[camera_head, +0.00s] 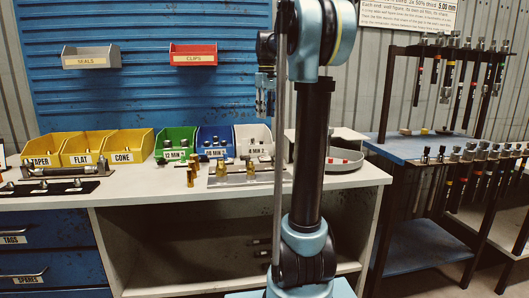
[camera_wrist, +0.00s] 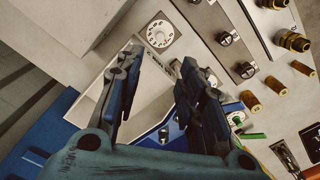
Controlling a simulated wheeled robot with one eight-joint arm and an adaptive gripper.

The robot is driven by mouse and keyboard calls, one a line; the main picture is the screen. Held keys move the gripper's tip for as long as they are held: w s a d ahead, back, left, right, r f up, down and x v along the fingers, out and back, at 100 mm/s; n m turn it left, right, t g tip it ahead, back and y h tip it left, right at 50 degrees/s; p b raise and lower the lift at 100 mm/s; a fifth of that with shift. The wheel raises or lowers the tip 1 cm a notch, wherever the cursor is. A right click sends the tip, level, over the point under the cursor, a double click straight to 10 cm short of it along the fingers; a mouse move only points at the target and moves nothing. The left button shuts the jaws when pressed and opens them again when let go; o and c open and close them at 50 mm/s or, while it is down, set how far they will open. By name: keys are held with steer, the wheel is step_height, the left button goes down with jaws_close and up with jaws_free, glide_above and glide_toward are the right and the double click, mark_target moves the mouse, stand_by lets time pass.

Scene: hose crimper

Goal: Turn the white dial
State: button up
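The white dial (camera_wrist: 160,34) shows in the wrist view at the top centre, a round disc with dark marks around its face on a pale panel. My gripper (camera_wrist: 161,62) has its two dark fingers spread, with nothing between them. In the picture the dial lies just beyond the fingertips, roughly between them, and looks apart from them. In the head view my gripper (camera_head: 265,96) hangs above the bench, partly behind my arm. I cannot make out the dial in the head view; my arm covers part of the bench there.
Dark knobs on plates (camera_wrist: 228,38) and brass fittings (camera_wrist: 277,86) lie right of my fingers in the wrist view. In the head view yellow bins (camera_head: 82,150), a green bin (camera_head: 176,142) and a blue bin (camera_head: 215,140) line the bench. A hose rack (camera_head: 400,50) stands at right.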

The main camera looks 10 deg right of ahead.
mark_target(266, 154)
step_height(266, 154, down, 17)
steer(key=shift+r, duration=0.15)
stand_by(0.5)
jaws_close()
